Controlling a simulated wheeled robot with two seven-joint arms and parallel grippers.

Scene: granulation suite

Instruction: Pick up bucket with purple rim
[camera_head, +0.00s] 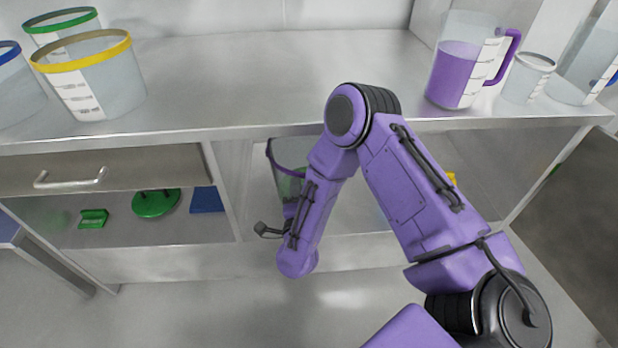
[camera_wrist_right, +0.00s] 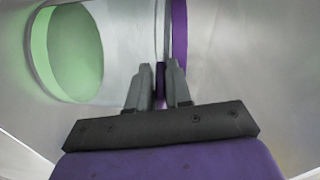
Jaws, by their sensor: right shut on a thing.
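The clear bucket with a purple rim (camera_head: 271,152) stands in the open shelf bay under the bench, partly hidden behind my right arm. In the right wrist view its purple rim (camera_wrist_right: 180,45) runs up from between the fingers. My right gripper (camera_wrist_right: 161,78) is shut on the bucket's rim and wall, one finger on each side. In the head view my own purple arm mostly hides the fingers. Whether the bucket is lifted off the shelf cannot be told. My left gripper is not in view.
On the bench top stand yellow-rimmed (camera_head: 110,78) and green-rimmed (camera_head: 62,20) buckets at left, and a purple-handled jug (camera_head: 455,75) at right. The bench edge overhangs the bay. Left of it lie a green round item (camera_head: 156,203) and a blue item (camera_head: 206,200). The bench middle is clear.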

